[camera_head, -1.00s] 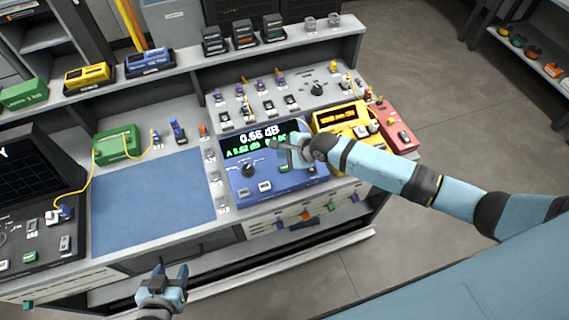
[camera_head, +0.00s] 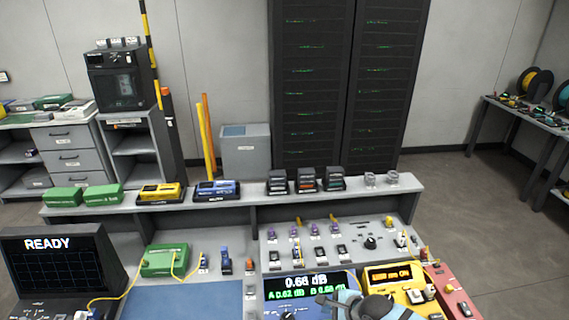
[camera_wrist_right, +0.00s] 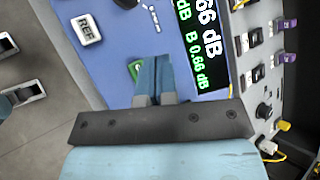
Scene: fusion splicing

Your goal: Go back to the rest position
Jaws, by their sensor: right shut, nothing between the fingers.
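My right gripper (camera_wrist_right: 155,75) is shut and empty in the right wrist view, its two blue fingers together. It is over the blue meter (camera_wrist_right: 115,40), whose display (camera_wrist_right: 205,45) reads 0.66 dB. In the head view the meter's display (camera_head: 308,285) also reads 0.66 dB. My right gripper (camera_head: 325,298) shows at the bottom edge there, in front of the meter and the yellow device (camera_head: 393,275). I cannot tell whether the gripper touches the meter. My left gripper is out of view.
A shelf (camera_head: 240,196) with several small devices runs behind the bench. A dark monitor (camera_head: 60,262) reading READY stands at the left, beside a green box (camera_head: 165,260) with a yellow fibre. A red device (camera_head: 455,290) is at the right. A blue mat (camera_head: 185,300) is clear.

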